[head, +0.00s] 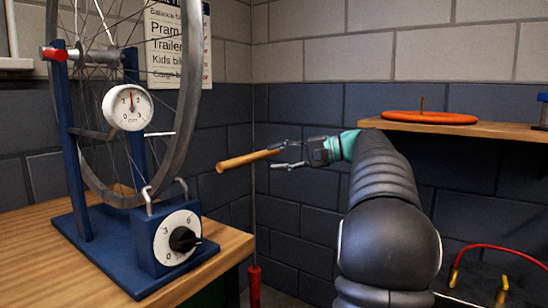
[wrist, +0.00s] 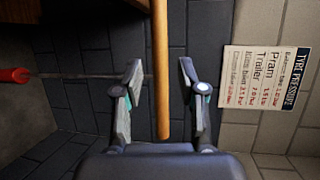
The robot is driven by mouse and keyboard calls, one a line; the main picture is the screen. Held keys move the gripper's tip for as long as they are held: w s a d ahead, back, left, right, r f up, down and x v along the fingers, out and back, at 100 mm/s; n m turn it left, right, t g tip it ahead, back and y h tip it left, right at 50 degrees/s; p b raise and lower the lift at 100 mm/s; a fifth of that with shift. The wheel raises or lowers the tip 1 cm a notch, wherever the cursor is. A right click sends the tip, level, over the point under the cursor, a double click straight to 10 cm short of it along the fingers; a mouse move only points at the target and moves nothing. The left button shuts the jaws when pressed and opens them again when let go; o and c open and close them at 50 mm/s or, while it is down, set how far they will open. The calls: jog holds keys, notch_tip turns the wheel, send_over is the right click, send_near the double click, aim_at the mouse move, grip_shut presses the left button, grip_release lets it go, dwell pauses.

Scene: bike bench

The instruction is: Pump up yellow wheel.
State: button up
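A spoked wheel (head: 181,125) with a grey tyre stands in a blue stand (head: 74,160) on the left bench; I see no yellow on it. A round white gauge (head: 128,107) in front of it has its needle pointing about straight up. The pump's wooden handle (head: 240,161) lies across a thin upright rod (head: 254,215) with a red lower part (head: 254,285). My gripper (head: 279,156) is at the handle's right end. In the wrist view the handle (wrist: 161,70) runs between my open fingers (wrist: 160,90), with gaps on both sides.
A blue box with a white dial (head: 176,238) and black knob sits on the bench (head: 226,243). A shelf (head: 500,130) holds an orange disc (head: 430,117). A red hose (head: 490,247) with brass ends is lower right.

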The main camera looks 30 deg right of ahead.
jog(key=a+r+n, duration=0.1)
jog(key=a+r, duration=0.1)
jog(key=a+r+n, duration=0.1)
jog(key=r, duration=0.1)
jog(key=a+r+n+g+h+p, duration=0.1)
jog(key=a+r, duration=0.1)
jog(key=shift+s+a+r, duration=0.25)
jog(key=shift+s+a, duration=0.1)
jog(key=shift+s, duration=0.05)
grip_shut()
notch_tip(320, 180, up, 4)
jog(key=s+d+n+h, duration=0.1)
jog(key=d+n+h, duration=0.1)
jog(key=n+h, duration=0.65)
jog(key=w+a+f+n+y, duration=0.2)
jog(key=w+a+f, duration=0.1)
jog(key=w+f, duration=0.5)
jog(key=shift+a+f+n, duration=0.35)
jog(key=shift+a+f, duration=0.05)
jog(key=shift+f, duration=0.1)
